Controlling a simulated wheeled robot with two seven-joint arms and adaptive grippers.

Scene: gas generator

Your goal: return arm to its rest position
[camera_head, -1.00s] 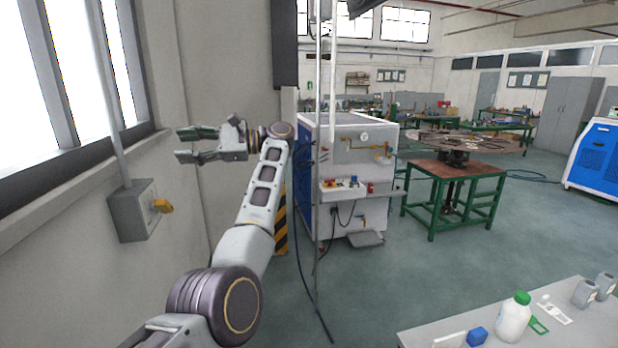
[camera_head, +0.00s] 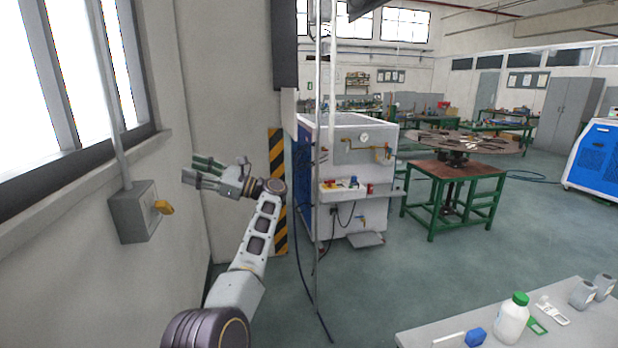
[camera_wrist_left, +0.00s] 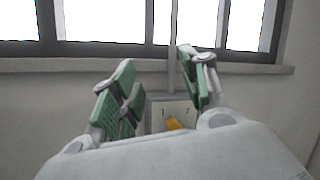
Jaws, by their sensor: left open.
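My left arm reaches forward from the bottom of the head view, with its left gripper (camera_head: 196,172) pointing left toward the wall. The gripper is open and empty, its green-padded fingers apart. It is to the right of and a little above the grey switch box (camera_head: 133,212) with the yellow knob (camera_head: 163,207), and apart from it. In the left wrist view the open fingers (camera_wrist_left: 160,88) frame the switch box (camera_wrist_left: 160,108), whose yellow knob (camera_wrist_left: 175,124) shows between them. My right gripper is not in view.
A white and blue machine (camera_head: 355,185) stands right of my arm, behind a thin vertical post. A black and yellow striped strip (camera_head: 278,200) is behind the wrist. A grey table (camera_head: 430,338) with a green-capped bottle (camera_head: 512,318) is at the lower right. Floor between is clear.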

